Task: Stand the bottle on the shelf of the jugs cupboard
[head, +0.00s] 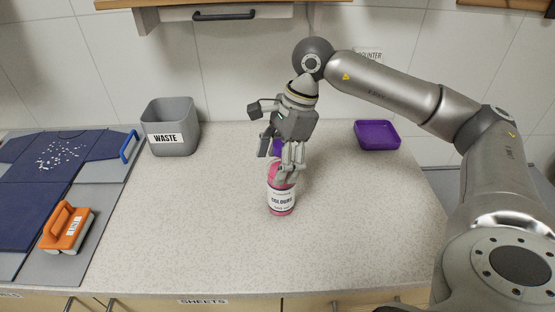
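The pink bottle (281,201) has a white "COLOURS" label and a purple cap. It stands upright on the speckled counter near the middle of the head view. My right gripper (279,157) reaches down over it from above. Its fingers are apart, with the purple cap showing between them. One finger covers part of the bottle's upper right side; I cannot tell whether it touches. My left gripper is not in view. No cupboard labelled for jugs is readable; a white wall cupboard front with a black handle (224,15) shows at the top edge.
A grey "WASTE" bin (171,128) stands at the back left. A purple tray (377,135) is at the back right. Blue cloth on a grey board (92,171) and an orange-handled block (67,228) lie at the left. The front middle of the counter (210,245) is clear.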

